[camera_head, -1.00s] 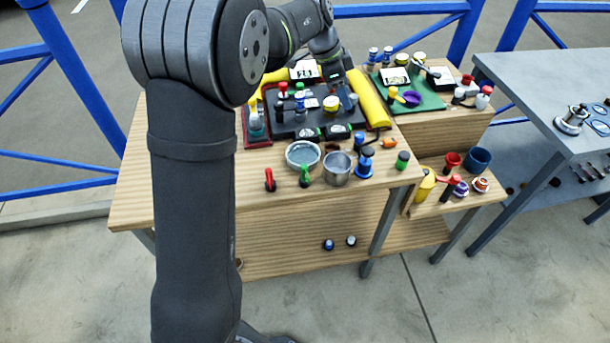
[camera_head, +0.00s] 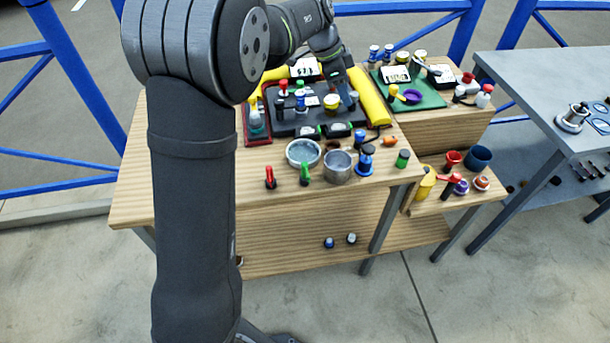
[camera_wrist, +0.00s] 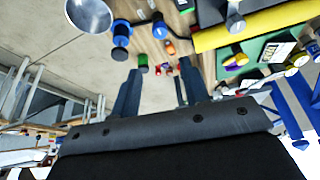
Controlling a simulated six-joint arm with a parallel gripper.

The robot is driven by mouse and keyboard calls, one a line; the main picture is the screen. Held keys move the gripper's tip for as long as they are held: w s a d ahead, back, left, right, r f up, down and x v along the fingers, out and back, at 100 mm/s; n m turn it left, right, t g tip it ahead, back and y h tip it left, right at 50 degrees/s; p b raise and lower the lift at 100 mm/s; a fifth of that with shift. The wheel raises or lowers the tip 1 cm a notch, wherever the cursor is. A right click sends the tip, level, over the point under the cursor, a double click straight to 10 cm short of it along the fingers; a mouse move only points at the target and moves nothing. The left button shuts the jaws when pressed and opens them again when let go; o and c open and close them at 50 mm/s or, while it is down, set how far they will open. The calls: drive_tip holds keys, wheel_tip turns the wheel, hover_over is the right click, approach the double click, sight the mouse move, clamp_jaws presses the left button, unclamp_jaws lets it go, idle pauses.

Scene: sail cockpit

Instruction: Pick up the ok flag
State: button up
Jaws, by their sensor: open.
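I cannot make out a thing clearly marked as the ok flag. A small upright green piece (camera_head: 305,174) stands near the front of the wooden table, and a similar red piece (camera_head: 270,178) stands to its left. Whether either is the flag, I cannot tell. My gripper (camera_wrist: 160,66) is open and empty in the wrist view, its two fingers apart. A green-topped cylinder (camera_wrist: 143,62) appears close beside the left fingertip in that view. Small red and orange items show beyond and between the fingers. In the head view my gripper (camera_head: 345,92) is above the dark tray, partly hidden by my arm.
A metal bowl (camera_head: 338,166) and a shallow dish (camera_head: 303,153) stand by the green piece. A blue-topped item (camera_head: 365,160) is right of them. Yellow rolls (camera_head: 369,97) border the crowded dark tray. A green mat (camera_head: 425,97) lies on the right bench. The table's left front is clear.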

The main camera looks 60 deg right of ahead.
drive_tip(key=a+r+n+t+y, duration=0.1)
drive_tip(key=a+r+n+t, duration=0.1)
drive_tip(key=a+n, duration=0.5)
drive_tip(key=n+t+y, duration=0.2)
drive_tip(key=n, duration=0.6)
hover_over(305, 164)
drive_tip(key=f, duration=1.1)
drive_tip(key=shift+w+d+f, duration=0.1)
drive_tip(key=shift+w+f, duration=0.05)
drive_tip(key=shift+w, duration=0.15)
drive_tip(key=f, duration=0.5)
drive_tip(key=shift+s, duration=0.25)
clamp_jaws()
